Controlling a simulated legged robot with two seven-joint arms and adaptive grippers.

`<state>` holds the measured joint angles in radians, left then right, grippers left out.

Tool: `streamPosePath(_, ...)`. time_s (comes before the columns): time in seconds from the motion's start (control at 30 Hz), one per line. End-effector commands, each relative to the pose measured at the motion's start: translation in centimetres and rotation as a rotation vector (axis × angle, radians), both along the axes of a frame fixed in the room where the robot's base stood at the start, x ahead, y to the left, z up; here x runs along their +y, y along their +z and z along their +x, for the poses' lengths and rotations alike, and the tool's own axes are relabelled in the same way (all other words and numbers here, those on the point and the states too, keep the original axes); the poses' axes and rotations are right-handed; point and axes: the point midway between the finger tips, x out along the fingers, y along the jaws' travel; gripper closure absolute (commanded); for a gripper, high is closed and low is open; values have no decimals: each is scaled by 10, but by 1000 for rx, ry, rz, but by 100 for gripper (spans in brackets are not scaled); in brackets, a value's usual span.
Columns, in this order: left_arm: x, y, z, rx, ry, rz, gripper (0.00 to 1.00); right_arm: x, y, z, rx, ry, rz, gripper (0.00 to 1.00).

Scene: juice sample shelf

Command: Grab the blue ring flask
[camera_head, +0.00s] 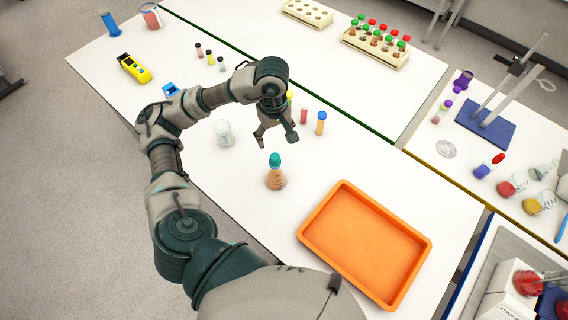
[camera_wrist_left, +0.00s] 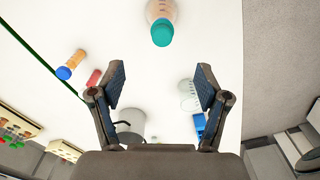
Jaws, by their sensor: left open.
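A conical flask (camera_head: 275,180) with orange-brown contents and a blue-green top stands upright on the white table. It is the closest match to the blue ring flask; I cannot make out a separate ring. It also shows at the top of the left wrist view (camera_wrist_left: 160,12), its top toward me. My left gripper (camera_head: 276,138) is open and empty, above the table and behind the flask in the head view. In the left wrist view the flask is beyond the spread fingertips (camera_wrist_left: 160,78), not between them. My right gripper is not in view.
An orange tray (camera_head: 314,203) lies right of the flask. A clear glass vessel (camera_head: 223,133) stands to its left. Orange (camera_head: 320,124) and red (camera_head: 304,115) vials stand behind it. Bare table surrounds the flask. Racks and more glassware stand farther off.

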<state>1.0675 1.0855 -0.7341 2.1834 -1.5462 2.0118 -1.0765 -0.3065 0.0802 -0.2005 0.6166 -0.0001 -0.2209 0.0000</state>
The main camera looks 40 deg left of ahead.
Motion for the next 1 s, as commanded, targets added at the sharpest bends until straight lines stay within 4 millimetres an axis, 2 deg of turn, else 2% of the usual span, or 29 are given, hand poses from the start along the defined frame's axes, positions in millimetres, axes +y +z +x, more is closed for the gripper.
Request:
streamPosePath(0.17, -1, -14, -3, 2, -2, 0, 24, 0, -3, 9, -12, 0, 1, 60)
streamPosePath(0.6, 0, -103, -1, 6, 1, -3, 24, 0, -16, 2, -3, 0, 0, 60)
streamPosePath(0.7, 1, -116, -1, 5, -1, -2, 24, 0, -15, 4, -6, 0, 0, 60)
streamPosePath(0.87, 1, -125, -1, 2, 1, -1, 24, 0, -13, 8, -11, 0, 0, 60)
streamPosePath(1.0, 4, -142, -2, 6, 1, -1, 24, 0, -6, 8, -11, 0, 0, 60)
